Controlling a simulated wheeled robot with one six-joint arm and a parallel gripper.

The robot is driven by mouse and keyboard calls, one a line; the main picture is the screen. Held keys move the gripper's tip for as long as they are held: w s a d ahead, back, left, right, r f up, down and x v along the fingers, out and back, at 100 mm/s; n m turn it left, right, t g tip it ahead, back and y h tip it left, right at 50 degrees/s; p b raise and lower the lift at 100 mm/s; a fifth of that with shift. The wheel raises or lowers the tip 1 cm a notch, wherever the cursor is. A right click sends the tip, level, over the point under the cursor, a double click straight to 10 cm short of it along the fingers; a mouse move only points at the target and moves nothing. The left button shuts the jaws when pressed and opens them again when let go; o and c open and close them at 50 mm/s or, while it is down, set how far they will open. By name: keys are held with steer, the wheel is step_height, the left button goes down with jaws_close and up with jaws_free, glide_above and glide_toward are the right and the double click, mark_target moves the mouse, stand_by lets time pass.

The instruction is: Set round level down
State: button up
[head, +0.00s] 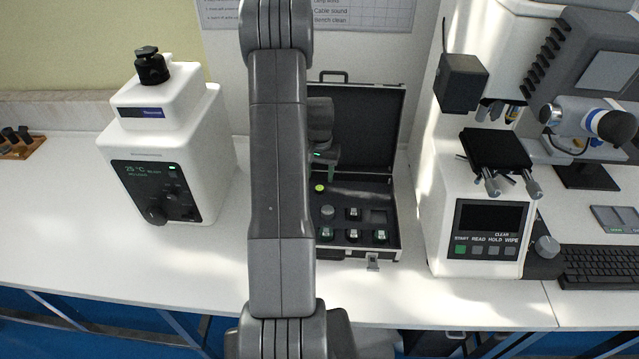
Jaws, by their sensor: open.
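A small round yellow-green disc, which looks like the round level (319,187), shows in the open black case (392,215) on the bench. It seems to lie at the left of the case's dark insert, just right of my arm. My gripper (331,172) is above the case and slightly above the disc, pointing down. Its jaws are open, and the disc appears apart from them. My arm hides part of the gripper and the left side of the case.
The case also holds several small dark and grey pieces (352,214). A white instrument (170,160) stands at left. A white hardness tester (480,210) with a black stage stands close at right, beside a keyboard (600,270). The bench between instrument and arm is clear.

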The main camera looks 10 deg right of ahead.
mark_target(320, 188)
step_height(320, 188, up, 7)
steer(key=b, duration=0.1)
steer(key=shift+r, duration=0.15)
steer(key=shift+c, duration=0.4)
